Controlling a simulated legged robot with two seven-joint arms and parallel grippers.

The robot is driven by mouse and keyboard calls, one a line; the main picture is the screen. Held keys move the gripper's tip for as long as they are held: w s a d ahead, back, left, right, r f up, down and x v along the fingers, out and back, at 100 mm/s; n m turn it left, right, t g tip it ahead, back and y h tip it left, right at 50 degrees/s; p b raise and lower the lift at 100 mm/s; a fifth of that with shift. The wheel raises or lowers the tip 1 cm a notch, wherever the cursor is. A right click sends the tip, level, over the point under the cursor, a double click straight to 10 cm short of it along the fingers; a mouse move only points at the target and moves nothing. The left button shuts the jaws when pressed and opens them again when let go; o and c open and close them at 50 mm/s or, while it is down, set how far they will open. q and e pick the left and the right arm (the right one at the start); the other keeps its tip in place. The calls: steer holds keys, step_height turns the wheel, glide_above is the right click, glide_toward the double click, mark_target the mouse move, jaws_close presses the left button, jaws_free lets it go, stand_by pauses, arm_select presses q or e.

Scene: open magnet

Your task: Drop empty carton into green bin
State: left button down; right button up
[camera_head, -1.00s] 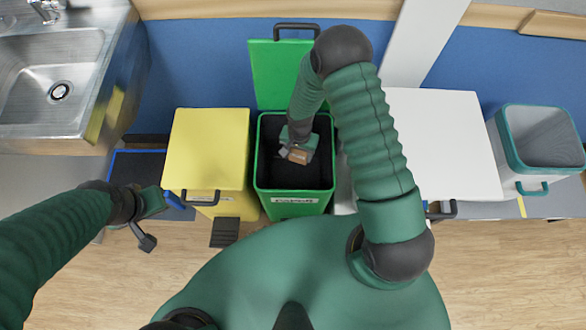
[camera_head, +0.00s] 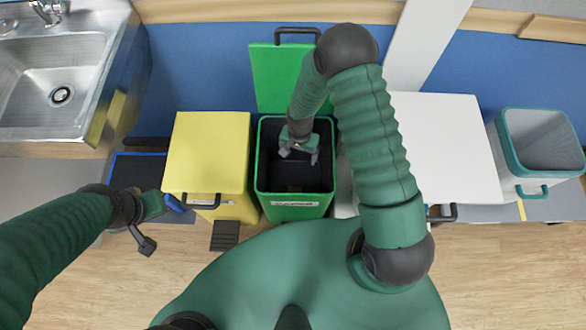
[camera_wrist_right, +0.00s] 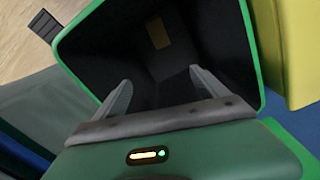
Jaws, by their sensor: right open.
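The green bin (camera_head: 260,170) stands open in the head view, its lid (camera_head: 280,78) raised at the back. My right gripper (camera_head: 299,158) reaches down into its mouth with the fingers spread and nothing between them. In the right wrist view the open fingers (camera_wrist_right: 160,84) point into the dark inside of the bin (camera_wrist_right: 245,45). A small brown carton (camera_wrist_right: 158,32) lies inside, apart from the fingers; it is barely visible in the head view. My left gripper (camera_head: 160,206) is low in front of the yellow bin's left side; its fingers are unclear.
A closed yellow bin (camera_head: 208,150) stands left of the green bin, with a steel sink (camera_head: 62,75) farther left. A white-topped bin (camera_head: 445,140) is to the right, and an open grey bin with a teal rim (camera_head: 508,150) beyond it. A blue wall stands behind.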

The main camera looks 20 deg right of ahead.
step_height(320, 180, up, 14)
steer(key=p, duration=0.2)
steer(key=shift+p, duration=0.3)
